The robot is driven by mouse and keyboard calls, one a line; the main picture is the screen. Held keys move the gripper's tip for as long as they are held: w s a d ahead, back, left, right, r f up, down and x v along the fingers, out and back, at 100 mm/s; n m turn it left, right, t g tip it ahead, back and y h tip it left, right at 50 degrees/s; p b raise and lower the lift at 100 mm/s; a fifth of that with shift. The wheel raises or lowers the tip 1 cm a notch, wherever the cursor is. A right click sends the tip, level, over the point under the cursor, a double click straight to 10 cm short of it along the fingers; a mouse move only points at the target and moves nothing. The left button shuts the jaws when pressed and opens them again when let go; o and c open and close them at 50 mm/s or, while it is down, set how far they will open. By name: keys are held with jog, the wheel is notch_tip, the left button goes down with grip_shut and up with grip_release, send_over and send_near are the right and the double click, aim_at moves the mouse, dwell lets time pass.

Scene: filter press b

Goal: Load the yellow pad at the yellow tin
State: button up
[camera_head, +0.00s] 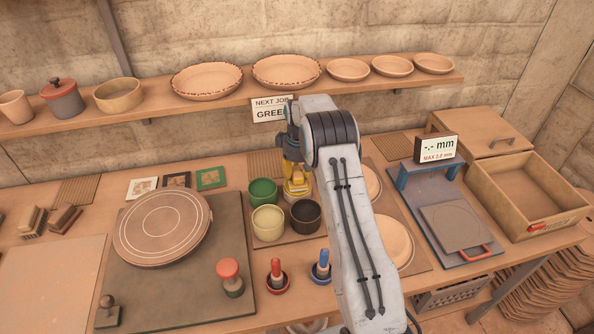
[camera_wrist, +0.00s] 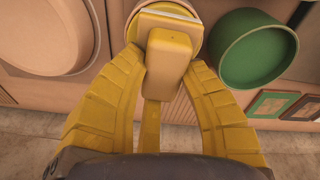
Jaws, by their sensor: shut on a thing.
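My gripper (camera_head: 297,186) is shut on the yellow pad, over the group of tins in the middle of the table. In the wrist view the yellow pad (camera_wrist: 168,62) sits between my two yellow fingers (camera_wrist: 160,95), with a pale edge at its far end. A round tin with a pale yellowish rim (camera_wrist: 203,12) shows just beyond and partly behind the pad. It may be the yellow tin; I cannot tell whether the pad touches it. The green tin (camera_head: 262,191) stands to the left, with a cream tin (camera_head: 267,224) and a dark tin (camera_head: 305,217) in front.
Left are a round wheel (camera_head: 162,228) and a red-knobbed stamp (camera_head: 230,276). Red (camera_head: 277,276) and blue (camera_head: 320,272) handled tools stand in front. A bowl shelf (camera_head: 215,105) runs behind.

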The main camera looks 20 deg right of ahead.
aim_at(296, 167)
jog(key=shift+f+b, duration=0.55)
dwell(2.0)
jog(key=shift+r, duration=0.2)
jog(key=shift+r+p, duration=2.05)
jog(key=shift+r, duration=1.35)
